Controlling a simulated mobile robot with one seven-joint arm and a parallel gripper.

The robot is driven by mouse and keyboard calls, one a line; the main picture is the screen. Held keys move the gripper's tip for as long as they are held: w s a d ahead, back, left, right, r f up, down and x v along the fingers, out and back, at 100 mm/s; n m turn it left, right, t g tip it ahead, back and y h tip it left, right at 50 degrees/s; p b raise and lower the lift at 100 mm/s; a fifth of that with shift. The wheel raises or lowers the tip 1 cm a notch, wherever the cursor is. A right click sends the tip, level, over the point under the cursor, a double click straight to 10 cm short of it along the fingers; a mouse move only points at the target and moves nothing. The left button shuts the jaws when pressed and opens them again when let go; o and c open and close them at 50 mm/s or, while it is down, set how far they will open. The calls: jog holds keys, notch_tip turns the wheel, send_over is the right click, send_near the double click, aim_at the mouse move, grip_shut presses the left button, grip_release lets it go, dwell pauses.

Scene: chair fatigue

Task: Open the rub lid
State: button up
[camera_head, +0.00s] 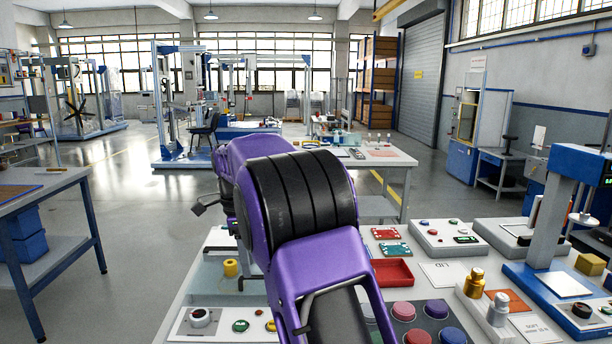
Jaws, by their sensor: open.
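A machine with a clear cover (209,271) stands at the left end of the near bench. It looks like the rub unit with its lid, and the cover looks lowered. A yellow spool (231,268) shows at it. Its front panel (222,318) carries a dark knob, a green button and an amber one. My purple arm hides its right side. My gripper (240,272) shows only as dark parts past the arm, beside the cover; it is open. Its fingertips are mostly hidden, and I cannot tell whether they touch the cover.
To the right on the bench are a red tray (392,272), a paper marked LID (447,273), a brass-coloured weight (474,284), several coloured discs (436,308) and a blue test stand (557,212). A side table (60,180) stands left, with open floor between.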

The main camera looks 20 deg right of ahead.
aim_at(256, 278)
jog(key=s+d+r+t, duration=0.2)
jog(key=s+r+t, duration=0.1)
jog(key=r, duration=0.5)
jog(key=shift+g, duration=0.4)
jog(key=w+f+b, duration=0.1)
jog(key=f, duration=0.6)
jog(key=w+f+b, duration=0.1)
jog(key=f, duration=0.2)
jog(key=shift+w+a+f+b, duration=0.2)
jog(key=shift+w+f+b, duration=0.1)
jog(key=shift+w, duration=0.05)
grip_shut()
jog(key=shift+r, duration=0.1)
